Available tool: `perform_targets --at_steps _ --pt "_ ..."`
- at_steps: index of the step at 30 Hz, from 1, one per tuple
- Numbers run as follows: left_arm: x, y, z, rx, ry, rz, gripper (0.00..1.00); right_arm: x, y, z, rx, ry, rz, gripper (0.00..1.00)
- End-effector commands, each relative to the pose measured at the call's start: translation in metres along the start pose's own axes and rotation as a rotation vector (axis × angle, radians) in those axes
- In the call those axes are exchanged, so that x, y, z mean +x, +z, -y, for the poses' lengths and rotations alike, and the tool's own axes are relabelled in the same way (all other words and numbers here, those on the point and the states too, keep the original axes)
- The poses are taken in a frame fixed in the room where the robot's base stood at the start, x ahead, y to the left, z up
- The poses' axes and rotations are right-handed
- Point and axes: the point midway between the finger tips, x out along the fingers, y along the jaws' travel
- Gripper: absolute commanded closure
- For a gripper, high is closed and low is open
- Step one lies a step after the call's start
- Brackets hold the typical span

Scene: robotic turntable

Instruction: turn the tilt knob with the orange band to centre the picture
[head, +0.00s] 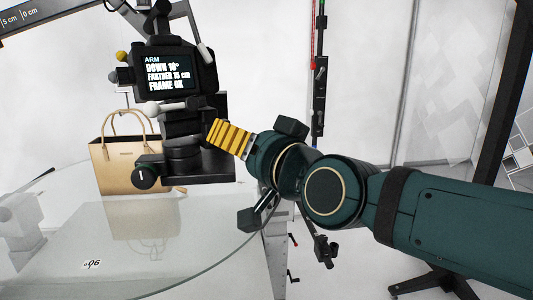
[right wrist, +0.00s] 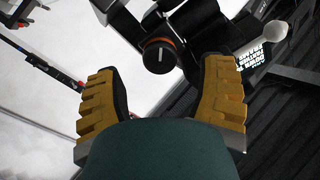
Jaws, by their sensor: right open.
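The tilt knob with the orange band (right wrist: 160,55) is black with a white mark on its face. It shows in the right wrist view ahead of my right gripper (right wrist: 160,70), between the lines of the two yellow fingers. The fingers are open and apart from the knob. In the head view my right gripper (head: 213,130) is beside the camera mount, and I cannot make out the orange band there. The camera (head: 180,70) has a lit screen (head: 167,73) that seems to read "ARM", "DOWN 16°", "FARTHER 15 cm", "FRAME OK". My left gripper is not in view.
A tan handbag (head: 118,165) stands on the glass turntable (head: 205,235) behind the mount. Another black knob (head: 145,177) with a white mark is low on the mount. A white-grey handle (head: 172,107) sticks out under the camera, also in the wrist view (right wrist: 274,31).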

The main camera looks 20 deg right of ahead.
Motion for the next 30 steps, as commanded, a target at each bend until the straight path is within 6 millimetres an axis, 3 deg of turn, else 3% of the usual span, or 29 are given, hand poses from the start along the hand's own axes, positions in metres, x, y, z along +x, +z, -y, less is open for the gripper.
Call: perform_targets --at_steps 6,12,18,30 --pt "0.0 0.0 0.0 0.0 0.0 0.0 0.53 -0.041 -0.001 0.001 -0.002 -0.002 -0.004 0.3" --pt "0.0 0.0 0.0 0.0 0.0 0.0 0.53 -0.065 -0.001 0.0 -0.001 -0.001 -0.002 0.3" --pt "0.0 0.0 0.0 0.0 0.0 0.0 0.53 -0.075 0.0 0.0 0.0 0.0 0.0 0.3" --pt "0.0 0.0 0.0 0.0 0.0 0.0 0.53 -0.076 0.0 0.0 0.0 0.0 0.0 0.3"
